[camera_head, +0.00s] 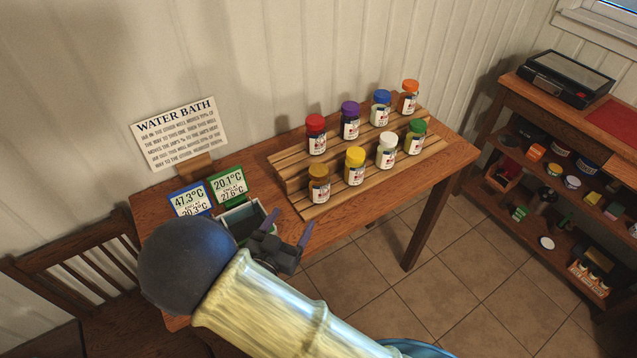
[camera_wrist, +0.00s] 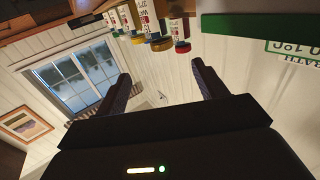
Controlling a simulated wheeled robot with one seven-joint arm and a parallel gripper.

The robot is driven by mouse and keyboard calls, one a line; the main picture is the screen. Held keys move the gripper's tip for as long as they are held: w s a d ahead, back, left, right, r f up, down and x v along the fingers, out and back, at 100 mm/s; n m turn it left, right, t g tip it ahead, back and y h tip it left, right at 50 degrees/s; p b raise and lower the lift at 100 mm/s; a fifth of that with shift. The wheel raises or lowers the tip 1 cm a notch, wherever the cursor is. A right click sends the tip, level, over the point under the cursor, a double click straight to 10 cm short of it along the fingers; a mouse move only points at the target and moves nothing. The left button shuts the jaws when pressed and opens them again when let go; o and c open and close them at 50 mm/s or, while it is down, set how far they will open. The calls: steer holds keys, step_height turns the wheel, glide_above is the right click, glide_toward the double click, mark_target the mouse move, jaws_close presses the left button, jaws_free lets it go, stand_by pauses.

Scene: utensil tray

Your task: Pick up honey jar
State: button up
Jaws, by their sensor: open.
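Several labelled jars with coloured lids stand upright on a two-step wooden rack (camera_head: 300,185). The back row has red (camera_head: 316,137), purple (camera_head: 350,122), blue (camera_head: 381,109) and orange (camera_head: 409,98) lids. The front row has brown (camera_head: 319,186), yellow (camera_head: 355,167), white (camera_head: 387,151) and green (camera_head: 416,138) lids. The labels are too small to show which is honey; the brown-lidded jar looks amber. My gripper (camera_head: 290,219) is open and empty, left of and nearer than the rack, apart from every jar. Its spread fingers (camera_wrist: 160,75) show in the wrist view, with jars (camera_wrist: 150,22) beyond, upside down.
A small open-topped bath (camera_head: 243,218) stands beside my gripper, with blue (camera_head: 188,201) and green (camera_head: 228,185) temperature displays behind it. A "WATER BATH" sign (camera_head: 180,133) stands at the back. A chair (camera_head: 85,262) is at left, a stocked shelf (camera_head: 570,150) at right.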

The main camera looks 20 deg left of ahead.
mark_target(315, 180)
steer(key=w+p, duration=0.1)
steer(key=w, duration=0.2)
steer(key=w+d+p, duration=0.1)
steer(key=w, duration=0.3)
steer(key=w+p, duration=0.1)
steer(key=w, duration=0.3)
steer(key=shift+w+d, duration=0.2)
steer(key=shift+w, duration=0.05)
steer(key=shift+w+r+p, duration=0.15)
steer(key=shift+w+p, duration=0.3)
steer(key=w+p, duration=0.1)
steer(key=w, duration=0.3)
steer(key=shift+w+d+p, duration=0.15)
steer(key=shift+d+p, duration=0.05)
steer(key=shift+p, duration=0.2)
steer(key=c, duration=1.2)
